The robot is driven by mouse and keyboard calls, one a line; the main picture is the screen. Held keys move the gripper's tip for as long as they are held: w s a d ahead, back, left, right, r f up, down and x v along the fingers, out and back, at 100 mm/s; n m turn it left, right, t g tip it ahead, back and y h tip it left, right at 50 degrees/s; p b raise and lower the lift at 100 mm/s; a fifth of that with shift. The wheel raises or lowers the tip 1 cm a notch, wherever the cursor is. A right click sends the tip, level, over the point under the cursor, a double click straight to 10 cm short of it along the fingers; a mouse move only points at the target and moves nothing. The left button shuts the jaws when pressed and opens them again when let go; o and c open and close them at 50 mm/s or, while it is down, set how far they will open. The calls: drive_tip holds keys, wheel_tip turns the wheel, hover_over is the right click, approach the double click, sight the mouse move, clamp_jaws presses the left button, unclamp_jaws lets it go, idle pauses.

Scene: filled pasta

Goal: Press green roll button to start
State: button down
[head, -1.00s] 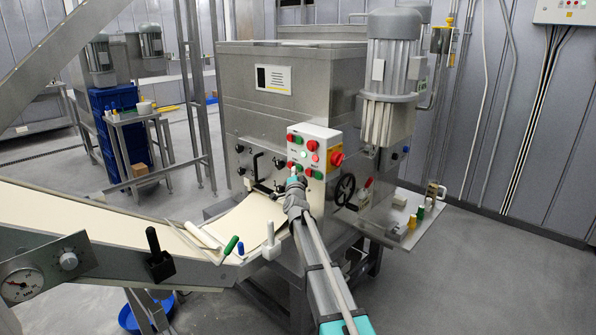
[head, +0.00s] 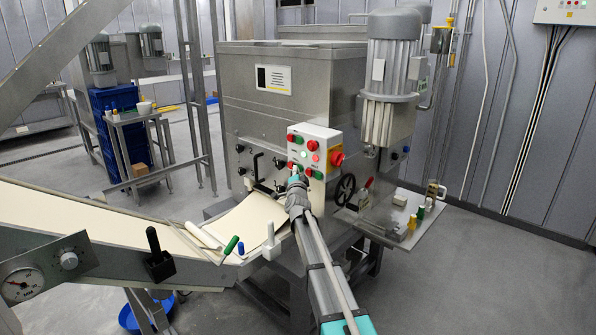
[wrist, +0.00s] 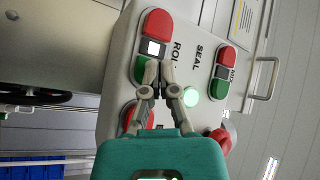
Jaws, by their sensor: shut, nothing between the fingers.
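The control panel (head: 323,146) is a pale box with red and green buttons on the front of the steel machine. In the wrist view the panel appears turned sideways, with the label ROLL (wrist: 176,54) beside one button pair. That pair has a red button (wrist: 156,22), a white square (wrist: 153,47) and the green roll button (wrist: 141,70). My gripper (wrist: 158,64) is shut and empty, its fingertips in front of the panel beside the green roll button, partly covering its edge. Contact cannot be told. In the head view my gripper (head: 296,180) is at the panel's lower left.
Another button pair (wrist: 222,70) is near the label MIX. A lit green lamp (wrist: 190,97) and a red knob (wrist: 219,140) are close to my fingers. A pale sheet (head: 247,222) lies on the conveyor below the panel. A black handwheel (head: 345,188) is to the right.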

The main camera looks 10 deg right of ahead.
idle(0.6)
drive_tip(key=shift+s+a, duration=0.45)
drive_tip(key=shift+a, duration=0.15)
drive_tip(key=shift+s+a, duration=0.75)
drive_tip(key=shift+a, duration=0.25)
drive_tip(key=shift+s+a, duration=0.7)
drive_tip(key=shift+a, duration=0.3)
drive_tip(key=shift+s+a, duration=0.1)
